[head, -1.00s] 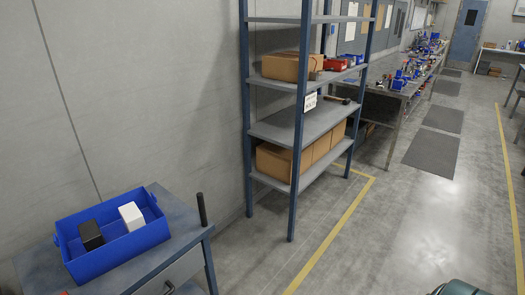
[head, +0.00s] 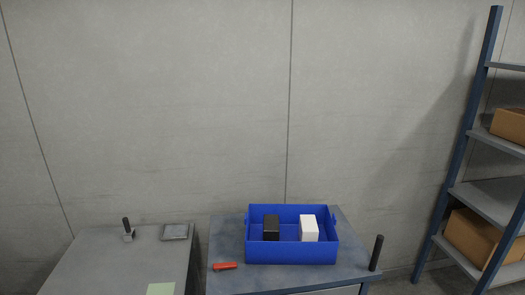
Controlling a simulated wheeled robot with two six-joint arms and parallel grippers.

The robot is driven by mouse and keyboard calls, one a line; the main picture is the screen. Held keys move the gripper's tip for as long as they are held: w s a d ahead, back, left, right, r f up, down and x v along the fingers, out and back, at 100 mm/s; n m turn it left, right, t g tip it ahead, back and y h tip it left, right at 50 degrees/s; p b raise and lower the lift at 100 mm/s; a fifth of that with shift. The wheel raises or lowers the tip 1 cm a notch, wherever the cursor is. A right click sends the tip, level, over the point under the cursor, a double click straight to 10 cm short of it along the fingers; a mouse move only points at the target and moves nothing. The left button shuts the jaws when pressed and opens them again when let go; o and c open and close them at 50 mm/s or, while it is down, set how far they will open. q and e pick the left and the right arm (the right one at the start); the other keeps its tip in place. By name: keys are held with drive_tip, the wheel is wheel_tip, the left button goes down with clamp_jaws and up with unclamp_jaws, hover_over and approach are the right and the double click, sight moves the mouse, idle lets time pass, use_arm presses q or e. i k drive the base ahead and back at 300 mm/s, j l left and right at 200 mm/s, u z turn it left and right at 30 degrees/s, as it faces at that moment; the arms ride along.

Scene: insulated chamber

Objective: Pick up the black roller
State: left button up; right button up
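An upright black cylinder (head: 376,253), roller-like, stands at the right corner of the blue-grey cabinet top (head: 225,245). I cannot tell whether it is loose or part of the cabinet. A smaller dark cylinder (head: 126,224) stands slightly tilted at a small light metal block (head: 129,236) on the grey table at the left. It is too small to make out clearly. Neither of my grippers shows in the head view.
A blue bin (head: 290,251) on the cabinet holds a black block (head: 271,228) and a white block (head: 309,228). A red-orange object (head: 225,266) lies in front. The grey table (head: 95,262) bears a flat framed device (head: 175,231). A shelf rack (head: 468,140) stands right.

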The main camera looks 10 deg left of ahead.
sight(128, 235)
drive_tip(key=u, duration=1.2)
